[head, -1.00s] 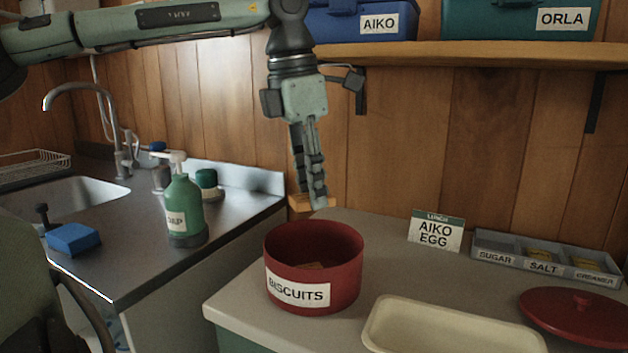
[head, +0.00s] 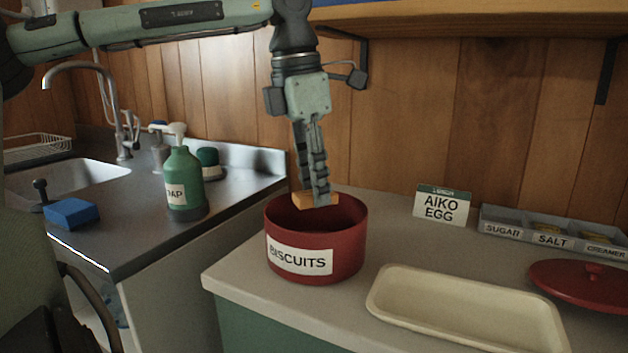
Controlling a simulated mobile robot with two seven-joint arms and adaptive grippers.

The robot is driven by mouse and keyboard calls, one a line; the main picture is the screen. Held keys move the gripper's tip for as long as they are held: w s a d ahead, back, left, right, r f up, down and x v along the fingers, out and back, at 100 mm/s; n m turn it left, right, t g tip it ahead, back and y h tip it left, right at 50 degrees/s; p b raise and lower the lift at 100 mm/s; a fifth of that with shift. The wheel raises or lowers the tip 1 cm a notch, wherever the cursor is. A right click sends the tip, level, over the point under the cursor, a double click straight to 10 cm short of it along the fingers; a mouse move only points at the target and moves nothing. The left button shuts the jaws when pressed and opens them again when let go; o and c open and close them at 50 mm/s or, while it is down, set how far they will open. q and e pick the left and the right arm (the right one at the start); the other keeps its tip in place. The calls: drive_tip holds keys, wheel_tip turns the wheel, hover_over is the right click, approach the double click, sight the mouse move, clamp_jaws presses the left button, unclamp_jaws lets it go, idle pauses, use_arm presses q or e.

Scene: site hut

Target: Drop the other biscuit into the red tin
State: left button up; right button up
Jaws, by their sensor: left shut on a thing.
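The red tin (head: 345,245), labelled BISCUITS, stands open and upright on the counter near its left edge. My left gripper (head: 316,198) points down over the tin and is shut on a tan, block-like biscuit (head: 303,201). The biscuit shows at the level of the tin's rim, over its opening; I cannot tell if it is partly inside. The tin's floor is hidden from this angle. My right gripper is not in view.
A cream tray (head: 465,312), empty, lies right of the tin.

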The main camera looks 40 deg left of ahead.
sight(303, 195)
use_arm(q)
drive_tip(key=o, duration=0.9)
drive_tip(key=shift+r, duration=0.1)
drive_tip(key=r, duration=0.4)
drive_tip(key=s+r, duration=0.1)
drive_tip(key=r, duration=0.6)
drive_tip(key=shift+s+a+r, duration=0.35)
